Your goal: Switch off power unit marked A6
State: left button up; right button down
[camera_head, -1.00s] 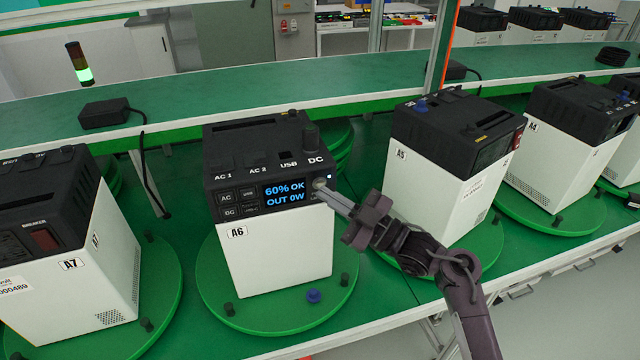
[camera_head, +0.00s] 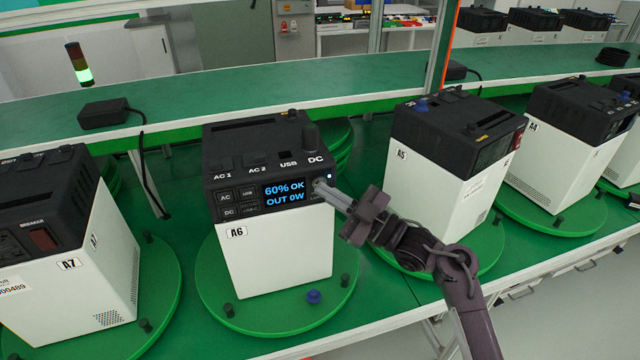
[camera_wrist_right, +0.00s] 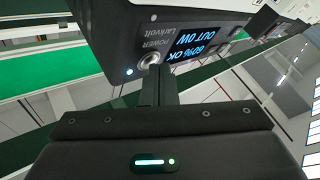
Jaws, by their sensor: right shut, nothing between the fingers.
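The power unit A6 (camera_head: 275,240) stands on a green turntable (camera_head: 215,290), a white box with a black top and front panel. Its lit screen (camera_head: 285,192) reads "60% OK, OUT 0W". My right gripper (camera_head: 322,184) is shut and empty, its tips at the right end of the panel beside the screen. In the right wrist view the fingertips are at or just short of a round metal power button (camera_wrist_right: 149,60); I cannot tell if they touch. A small blue-white light (camera_wrist_right: 129,72) is lit beside the button. My left gripper is not in view.
Unit A7 (camera_head: 85,265) stands to the left, with units A5 (camera_head: 430,185) and A4 (camera_head: 540,155) to the right, on their own turntables. A green shelf (camera_head: 250,85) runs behind, with a black adapter (camera_head: 104,113) and its cable hanging down.

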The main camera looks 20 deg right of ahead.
dwell(0.6)
jog(key=shift+s, duration=0.7)
jog(key=shift+p, duration=0.3)
jog(key=s+p, duration=0.1)
jog(key=s, duration=0.4)
jog(key=shift+d+p, duration=0.1)
jog(key=shift+p, duration=0.25)
